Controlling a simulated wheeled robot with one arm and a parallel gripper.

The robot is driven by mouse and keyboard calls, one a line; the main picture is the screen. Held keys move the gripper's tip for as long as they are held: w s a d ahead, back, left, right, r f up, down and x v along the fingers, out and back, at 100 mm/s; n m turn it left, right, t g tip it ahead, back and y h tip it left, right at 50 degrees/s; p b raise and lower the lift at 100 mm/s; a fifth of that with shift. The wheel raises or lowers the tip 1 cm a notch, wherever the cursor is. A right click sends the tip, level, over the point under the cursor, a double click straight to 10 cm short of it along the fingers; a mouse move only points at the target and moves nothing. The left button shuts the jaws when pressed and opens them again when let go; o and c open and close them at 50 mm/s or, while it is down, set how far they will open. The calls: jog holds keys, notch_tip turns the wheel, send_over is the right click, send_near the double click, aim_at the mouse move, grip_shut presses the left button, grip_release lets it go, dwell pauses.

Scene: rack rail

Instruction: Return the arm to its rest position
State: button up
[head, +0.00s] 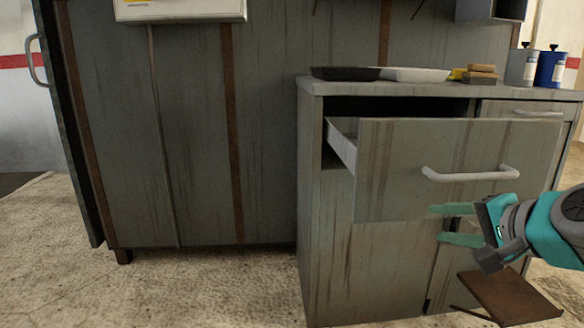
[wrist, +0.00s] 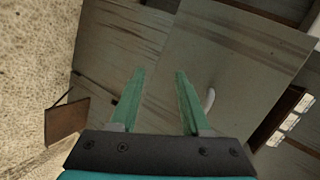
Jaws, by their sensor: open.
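My gripper (head: 436,224) is at the right of the head view, in front of the cabinet and just below the handle of a pulled-out drawer. Its two green fingers are apart with nothing between them, and they also show in the wrist view (wrist: 157,78). The open drawer (head: 390,170) sticks out from the top of the grey cabinet. Its pale handle (head: 470,174) is above my gripper and apart from it in the head view. In the wrist view the handle (wrist: 209,101) shows partly, beside the right finger.
The cabinet top (head: 312,86) carries a black tray (head: 345,73), a white tray (head: 415,75), some blocks (head: 480,72) and a blue bottle (head: 551,69). A brown board (head: 510,296) is low at the right, below my arm. A tall grey cabinet (head: 190,130) stands left. Floor (head: 200,290) in front is clear.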

jog(key=s+a+f+n+g, duration=0.4)
jog(key=a+f, duration=0.3)
jog(key=f, duration=0.1)
jog(key=s+a+f+n+g, duration=0.4)
jog(key=a+f, duration=0.3)
jog(key=f, duration=0.1)
jog(key=s+f+n+g+h, duration=0.1)
jog(key=s+f+n+g, duration=0.15)
jog(key=s+f, duration=0.35)
jog(key=s+f+n+g+h, duration=0.2)
jog(key=s+f+g, duration=0.1)
jog(key=s, duration=0.5)
notch_tip(320, 180, up, 13)
jog(key=d+p, duration=0.1)
jog(key=p, duration=1.1)
jog(key=shift+s+f+p, duration=0.2)
jog(key=shift+s+p, duration=0.05)
jog(key=shift+p, duration=0.15)
jog(key=shift+w+n+g, duration=0.1)
jog(key=shift+n+g, duration=0.15)
